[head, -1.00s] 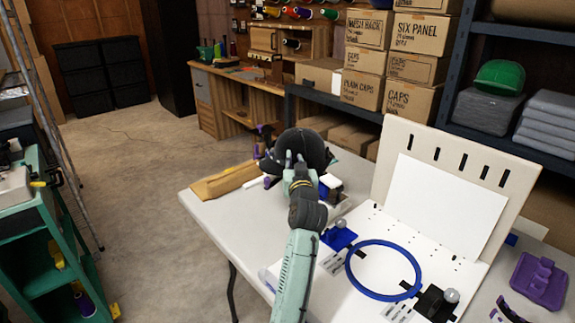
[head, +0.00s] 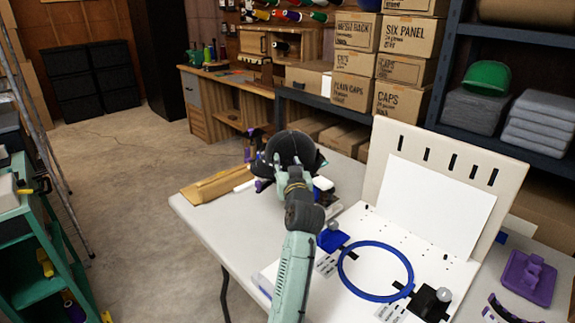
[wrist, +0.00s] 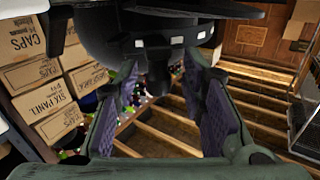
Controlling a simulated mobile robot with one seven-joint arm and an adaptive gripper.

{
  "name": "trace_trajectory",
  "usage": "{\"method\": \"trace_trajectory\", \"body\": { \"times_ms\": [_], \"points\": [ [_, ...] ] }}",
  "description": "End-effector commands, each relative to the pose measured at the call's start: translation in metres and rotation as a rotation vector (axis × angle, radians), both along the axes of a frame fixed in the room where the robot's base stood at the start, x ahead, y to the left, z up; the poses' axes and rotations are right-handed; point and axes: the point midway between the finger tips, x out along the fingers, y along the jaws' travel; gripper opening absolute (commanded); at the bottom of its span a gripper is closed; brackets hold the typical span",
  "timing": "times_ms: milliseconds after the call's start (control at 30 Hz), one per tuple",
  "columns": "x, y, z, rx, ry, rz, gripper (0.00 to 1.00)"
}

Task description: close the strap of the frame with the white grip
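A black cap (head: 287,144) sits at the table's far end, seemingly on a cap frame mostly hidden behind my arm. A white piece (head: 323,184), perhaps the white grip, shows just right of my wrist; I cannot tell what it joins. My gripper (head: 292,164) is at the cap's near side. In the wrist view its two purple-padded fingers (wrist: 170,85) are apart, just below a black rounded body (wrist: 150,30) with small white rectangles. A dark part shows between the fingertips, not visibly clamped. I cannot make out the strap clearly.
A green cart (head: 40,245) stands at left. Floor between is clear.

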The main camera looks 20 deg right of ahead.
Motion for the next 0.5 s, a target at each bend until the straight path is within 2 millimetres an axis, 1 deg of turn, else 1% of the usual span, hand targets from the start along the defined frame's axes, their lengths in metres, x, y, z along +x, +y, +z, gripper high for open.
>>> {"method": "trace_trajectory", "body": {
  "times_ms": [133,233,500],
  "points": [
    [-0.005,0.001,0.000,0.000,-0.001,-0.001,0.37],
    [-0.018,0.004,0.000,-0.001,-0.001,-0.001,0.37],
    [-0.074,0.018,-0.001,-0.001,0.000,-0.002,0.37]
  ]
}}
